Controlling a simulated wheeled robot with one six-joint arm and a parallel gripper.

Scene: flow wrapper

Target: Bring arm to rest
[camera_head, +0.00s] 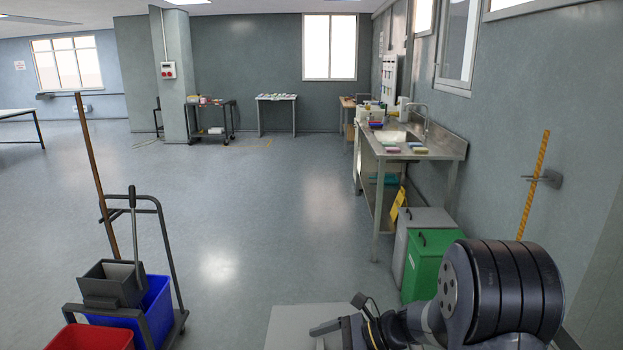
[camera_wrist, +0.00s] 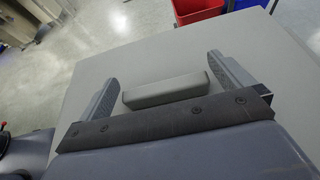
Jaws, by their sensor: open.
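My arm is folded at the lower right of the head view, with its dark rounded joint close to the camera. My gripper (camera_head: 328,329) is low at the bottom centre of that view, over a flat light grey surface. In the wrist view, my gripper (camera_wrist: 162,71) has its two grey fingers wide apart. Nothing is clamped between them. A light grey bar (camera_wrist: 165,90) shows between the fingers, apart from both; I cannot tell what it belongs to.
A cart with a blue bucket (camera_head: 158,303) and a red bucket (camera_head: 92,338) stands at lower left. A green bin (camera_head: 428,263) and a grey bin (camera_head: 407,238) stand right, by the steel sink bench (camera_head: 438,148). The middle floor (camera_head: 245,215) is clear.

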